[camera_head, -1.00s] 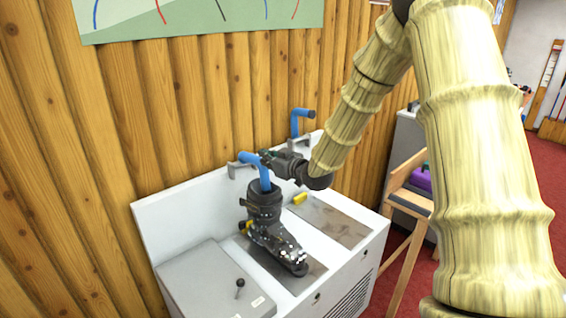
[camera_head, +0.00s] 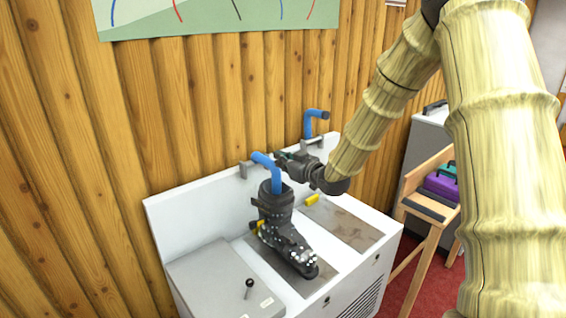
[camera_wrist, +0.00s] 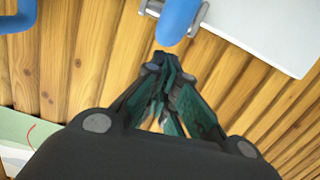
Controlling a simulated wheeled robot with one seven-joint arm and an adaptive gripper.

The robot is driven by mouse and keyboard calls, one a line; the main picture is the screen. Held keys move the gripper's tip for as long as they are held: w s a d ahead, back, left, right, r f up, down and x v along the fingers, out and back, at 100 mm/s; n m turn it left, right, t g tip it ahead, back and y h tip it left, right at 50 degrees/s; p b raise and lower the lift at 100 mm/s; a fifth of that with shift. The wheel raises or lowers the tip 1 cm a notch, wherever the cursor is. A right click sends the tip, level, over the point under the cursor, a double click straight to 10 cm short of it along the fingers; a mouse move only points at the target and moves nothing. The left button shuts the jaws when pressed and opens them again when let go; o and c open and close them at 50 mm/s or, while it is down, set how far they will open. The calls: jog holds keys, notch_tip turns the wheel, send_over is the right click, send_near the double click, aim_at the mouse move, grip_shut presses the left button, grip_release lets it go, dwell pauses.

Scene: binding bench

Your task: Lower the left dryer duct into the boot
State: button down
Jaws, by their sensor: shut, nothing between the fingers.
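The left dryer duct (camera_head: 276,178) is a blue bent tube. Its upper end points left at a grey bracket, and its lower end runs down into the open top of the boot. The black ski boot (camera_head: 276,207), speckled white, stands upright on the white dryer bench. My gripper (camera_head: 280,157) is beside the duct's bend, on its right. In the wrist view my gripper (camera_wrist: 166,66) is shut and empty, with its tips just short of the blue duct (camera_wrist: 178,22). How deep the duct's end sits is hidden inside the boot.
A second blue duct (camera_head: 309,125) stands at the back right by its own bracket. A yellow piece (camera_head: 312,200) lies on the bench. A small black-knobbed lever (camera_head: 249,287) is on the grey front-left panel. A wooden stand (camera_head: 428,232) is at the right.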

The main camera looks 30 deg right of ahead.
jog(key=r+b+v, duration=0.1)
jog(key=b+v, duration=0.1)
jog(key=v, duration=0.8)
jog(key=shift+s+r, duration=0.25)
jog(key=shift+r, duration=0.1)
jog(key=shift+a, duration=0.1)
